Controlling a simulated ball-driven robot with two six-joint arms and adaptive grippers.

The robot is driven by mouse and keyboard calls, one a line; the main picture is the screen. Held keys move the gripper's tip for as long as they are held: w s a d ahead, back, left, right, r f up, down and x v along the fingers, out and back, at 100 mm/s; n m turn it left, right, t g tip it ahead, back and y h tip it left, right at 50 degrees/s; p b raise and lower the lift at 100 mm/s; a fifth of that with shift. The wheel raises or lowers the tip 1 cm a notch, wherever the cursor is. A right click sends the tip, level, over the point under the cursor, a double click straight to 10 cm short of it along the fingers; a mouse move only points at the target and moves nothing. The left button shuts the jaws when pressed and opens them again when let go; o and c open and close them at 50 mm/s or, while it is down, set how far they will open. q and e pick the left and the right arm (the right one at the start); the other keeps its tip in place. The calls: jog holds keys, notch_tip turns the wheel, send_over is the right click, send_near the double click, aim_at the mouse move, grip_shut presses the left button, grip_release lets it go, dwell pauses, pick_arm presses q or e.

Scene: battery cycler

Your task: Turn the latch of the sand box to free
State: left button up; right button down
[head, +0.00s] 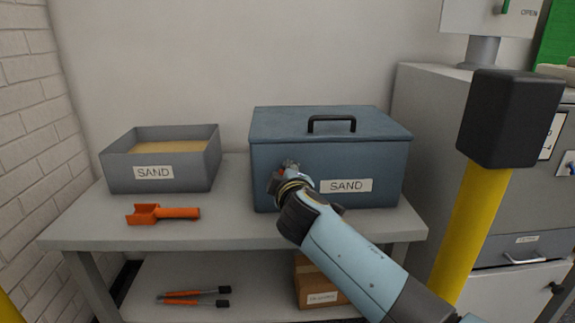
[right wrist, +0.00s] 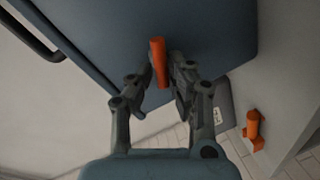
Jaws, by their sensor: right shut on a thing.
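The closed blue-grey sand box (head: 330,160) with a "SAND" label stands on the table, its lid (head: 375,125) down. In the right wrist view, an orange latch (right wrist: 157,50) sticks out from the front of the box (right wrist: 215,40). My right gripper (head: 287,170) is at the left part of the box front. The right wrist view shows its two fingers (right wrist: 166,72) shut on the latch, one on each side. In the head view, the gripper mostly hides the latch. My left gripper is not in view.
An open grey sand tray (head: 115,172) and an orange scoop (head: 163,213) are on the grey table (head: 235,232), left of the box. A cardboard box (head: 310,280) and orange-handled tools (head: 190,295) lie on the lower shelf. A yellow post (head: 480,210) with a black top stands at right.

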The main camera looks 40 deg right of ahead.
jog(key=n, duration=0.2)
jog(key=f+n+p, duration=0.1)
jog(key=n, duration=0.1)
jog(key=shift+a+g+h, duration=0.2)
jog(key=shift+g+h, duration=0.2)
jog(key=shift+f+p, duration=0.1)
jog(key=shift+p, duration=0.2)
jog(key=c, duration=1.4)
grip_release()
jog(key=shift+d, duration=0.2)
jog(key=shift+o, duration=0.2)
jog(key=v, duration=0.7)
jog(key=shift+s, duration=0.25)
jog(key=shift+a, duration=0.2)
